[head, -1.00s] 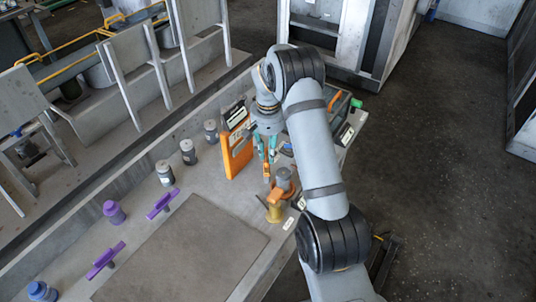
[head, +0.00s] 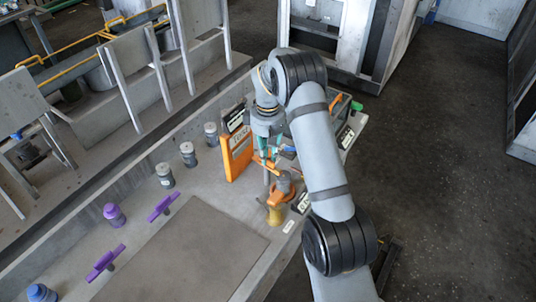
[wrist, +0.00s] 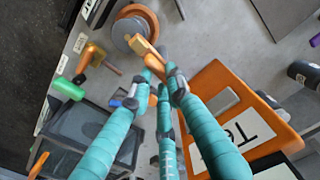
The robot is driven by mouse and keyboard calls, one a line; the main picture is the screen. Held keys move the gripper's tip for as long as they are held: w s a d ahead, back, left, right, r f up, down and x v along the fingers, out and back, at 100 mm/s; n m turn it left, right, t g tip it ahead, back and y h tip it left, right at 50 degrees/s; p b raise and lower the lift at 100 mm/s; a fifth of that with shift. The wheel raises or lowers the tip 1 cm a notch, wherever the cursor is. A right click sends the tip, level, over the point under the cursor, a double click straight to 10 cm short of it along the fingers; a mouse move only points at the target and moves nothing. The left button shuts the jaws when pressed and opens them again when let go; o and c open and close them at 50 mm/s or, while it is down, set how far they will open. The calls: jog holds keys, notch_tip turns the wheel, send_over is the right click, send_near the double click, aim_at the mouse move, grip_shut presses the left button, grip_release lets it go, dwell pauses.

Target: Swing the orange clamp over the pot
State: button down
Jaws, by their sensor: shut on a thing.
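The orange clamp (head: 264,163) shows in the head view as a short orange bar at my fingertips, on top of a thin grey post. In the wrist view the clamp (wrist: 147,52) reaches from between my fingers up to the pot, and its block-shaped end overlaps the pot's grey top in the picture. The pot (head: 284,184), grey with an orange ring, stands just right of the post; it also shows in the wrist view (wrist: 122,30). My gripper (head: 266,155) points down with its teal fingers shut on the clamp; the fingers (wrist: 164,88) hide part of the bar.
An orange panel with a white label (head: 238,153) stands upright close left of my gripper. A yellow piece (head: 275,216) is in front of the pot. Grey jars (head: 188,154) and purple handles (head: 163,205) stand to the left. The large flat plate (head: 185,255) is bare.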

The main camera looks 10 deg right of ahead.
jog(key=shift+n, duration=0.6)
jog(key=c, duration=1.6)
grip_release()
jog(key=shift+c, duration=0.2)
jog(key=shift+r, duration=0.1)
notch_tip(320, 180, up, 12)
jog(key=shift+f, duration=0.2)
